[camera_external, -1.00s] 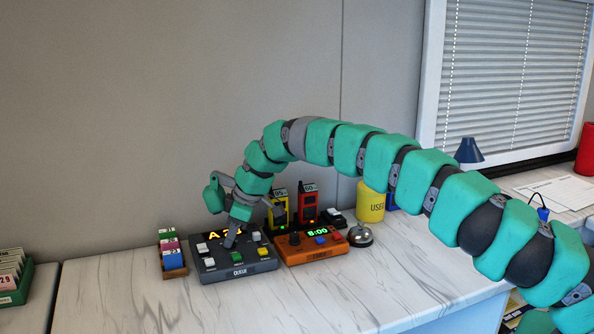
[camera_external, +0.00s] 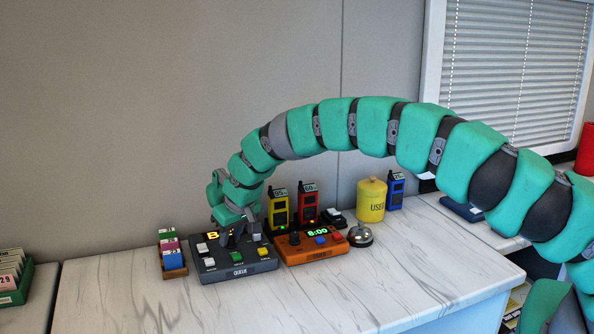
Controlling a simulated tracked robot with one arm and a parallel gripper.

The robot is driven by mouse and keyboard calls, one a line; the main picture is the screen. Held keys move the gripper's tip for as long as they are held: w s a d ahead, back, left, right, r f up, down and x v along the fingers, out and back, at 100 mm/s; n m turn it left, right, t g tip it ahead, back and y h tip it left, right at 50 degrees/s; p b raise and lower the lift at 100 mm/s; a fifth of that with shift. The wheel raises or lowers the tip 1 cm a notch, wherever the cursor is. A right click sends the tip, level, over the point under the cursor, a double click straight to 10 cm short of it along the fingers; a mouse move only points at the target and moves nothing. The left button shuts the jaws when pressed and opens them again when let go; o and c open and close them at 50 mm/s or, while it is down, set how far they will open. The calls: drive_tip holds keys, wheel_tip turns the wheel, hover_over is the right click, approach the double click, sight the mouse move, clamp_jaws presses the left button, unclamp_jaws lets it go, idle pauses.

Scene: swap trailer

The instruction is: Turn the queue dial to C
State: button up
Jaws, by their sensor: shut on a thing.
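The queue box (camera_external: 237,270) is a dark grey console on the marble counter, with white, green and yellow buttons along its front. Its lit display (camera_external: 213,236) shows a yellow "B" at the left; the rest is hidden behind my gripper. My gripper (camera_external: 232,238) points down at the middle of the box, shut on the queue dial. The dial itself is mostly hidden by the fingers, so its pointer cannot be read.
Yellow (camera_external: 278,208) and red (camera_external: 307,203) handsets stand behind. A card holder (camera_external: 173,262) is close on the left. The front counter is clear.

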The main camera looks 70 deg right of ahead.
drive_tip(key=m+h, duration=0.1)
drive_tip(key=m, duration=0.2)
drive_tip(key=shift+w+a+p, duration=0.1)
drive_tip(key=shift+a+p, duration=0.05)
drive_tip(key=shift+p, duration=0.25)
drive_tip(key=shift+f+m+g+h, duration=0.1)
drive_tip(key=shift+m+g+h, duration=0.2)
drive_tip(key=shift+m+g, duration=0.35)
drive_tip(key=shift+m+g+h+b, duration=0.4)
drive_tip(key=shift+m+b, duration=0.25)
drive_tip(key=shift+m, duration=1.5)
drive_tip(key=o, duration=1)
drive_tip(key=b+v, duration=0.1)
drive_tip(key=v, duration=1.3)
drive_tip(key=shift+w, duration=0.15)
